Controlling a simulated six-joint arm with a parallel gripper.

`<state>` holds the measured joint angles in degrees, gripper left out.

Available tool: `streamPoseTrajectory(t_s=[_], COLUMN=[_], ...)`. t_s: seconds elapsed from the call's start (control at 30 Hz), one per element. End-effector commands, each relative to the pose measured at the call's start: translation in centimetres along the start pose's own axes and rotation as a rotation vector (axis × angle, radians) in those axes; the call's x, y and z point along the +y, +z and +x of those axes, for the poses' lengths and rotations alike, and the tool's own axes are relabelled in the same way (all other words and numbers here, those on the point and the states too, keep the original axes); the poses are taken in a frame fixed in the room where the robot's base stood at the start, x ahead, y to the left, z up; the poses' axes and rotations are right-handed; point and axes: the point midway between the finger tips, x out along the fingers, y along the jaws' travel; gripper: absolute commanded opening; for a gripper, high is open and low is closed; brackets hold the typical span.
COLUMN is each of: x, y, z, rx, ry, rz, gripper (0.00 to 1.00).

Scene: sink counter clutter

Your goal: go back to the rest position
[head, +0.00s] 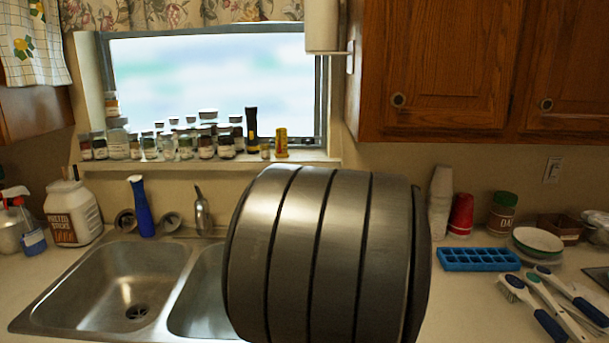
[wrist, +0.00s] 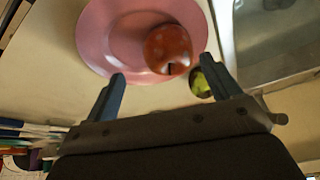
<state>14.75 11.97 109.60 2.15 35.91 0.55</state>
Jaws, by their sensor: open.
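My gripper (wrist: 162,70) shows in the wrist view with its two fingers spread wide apart and nothing held between them. A red apple (wrist: 168,48) lies beyond the fingertips, on the right part of a pink plate (wrist: 105,35). The fingers look apart from the apple, though the exact gap is hard to judge. A small green fruit (wrist: 199,84) sits by the right finger and is partly hidden by it. In the head view my gripper is out of sight, and a large dark grey ribbed part of my arm covers the middle.
In the head view a double steel sink (head: 120,280) is at left. A blue ice tray (head: 479,259), stacked cups (head: 440,203), a bowl (head: 537,241) and brushes (head: 530,307) stand at right. Jars (head: 180,143) line the windowsill. Wooden cabinets (head: 445,70) hang above.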

Motion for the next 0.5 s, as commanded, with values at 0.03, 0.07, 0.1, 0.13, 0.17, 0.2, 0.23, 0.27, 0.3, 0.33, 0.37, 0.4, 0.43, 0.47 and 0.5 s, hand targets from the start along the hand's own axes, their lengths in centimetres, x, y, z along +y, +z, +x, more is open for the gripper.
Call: streamPoseTrajectory(t_s=[0.03,0.07,0.1,0.13,0.17,0.2,0.23,0.27,0.3,0.33,0.37,0.4,0.43,0.47,0.5], x=[0.0,0.0,0.0,0.0,0.0,0.0,0.0,0.0,0.0,0.0,0.0,0.0,-0.1,-0.1,-0.1], y=[0.1,0.1,0.1,0.1,0.1,0.1,0.1,0.1,0.1,0.1,0.1,-0.1,-0.4,-0.6,-0.8], z=[0.9,1.3,1.9,2.4,2.8,3.4,3.9,4.3,4.9,5.3,5.7,5.8,5.0,4.5,4.0], rx=[-0.004,-0.004,-0.003,-0.004,-0.004,-0.004,-0.004,-0.003,-0.004,-0.004,-0.003,0.0,0.005,0.005,0.005], ry=[0.0,0.0,0.0,0.0,0.0,0.0,0.0,0.0,0.0,0.0,0.0,0.0,0.0,0.0,0.0], rz=[0.0,0.0,0.0,0.0,0.0,0.0,0.0,0.0,0.0,0.0,0.0,0.0,0.0,-0.001,-0.001], gripper=[0.82,0.82,0.82,0.82,0.82,0.82,0.82,0.82,0.82,0.82,0.82,0.82,0.82,0.82,0.82])
